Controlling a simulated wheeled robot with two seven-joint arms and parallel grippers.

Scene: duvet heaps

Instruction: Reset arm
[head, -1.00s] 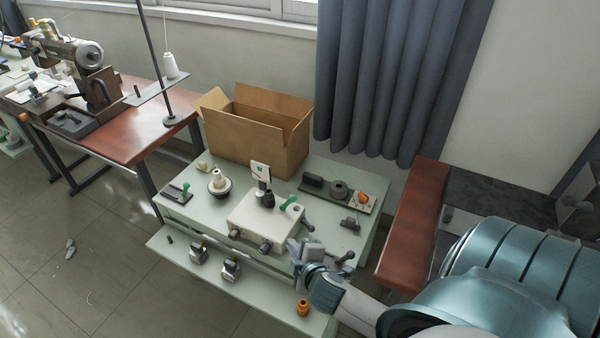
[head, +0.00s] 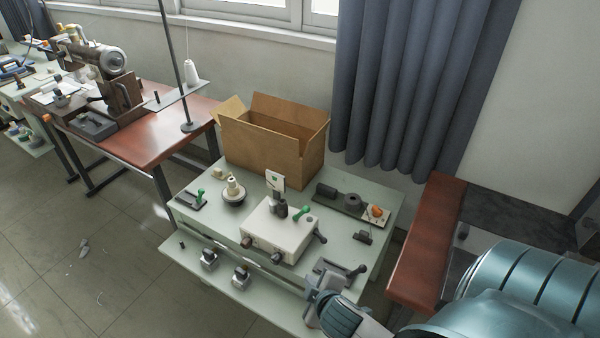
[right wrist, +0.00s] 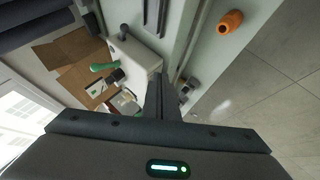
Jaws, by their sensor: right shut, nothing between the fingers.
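My right gripper (head: 318,284) is at the front right of the pale green table (head: 375,245), reached by my teal and white arm from the lower right. It is shut and empty. In the right wrist view its dark fingers (right wrist: 163,92) lie together, in front of the white box (right wrist: 130,52) and beside the table's edge. The white box (head: 281,230) with a green-handled lever (head: 301,213) stands on the table, up and left of the gripper. My left gripper is not in view.
An open cardboard box (head: 262,150) stands at the table's back. A black-handled tool (head: 350,270) lies close by the gripper. An orange part (right wrist: 230,21) shows in the right wrist view. A brown bench (head: 428,245) is on the right.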

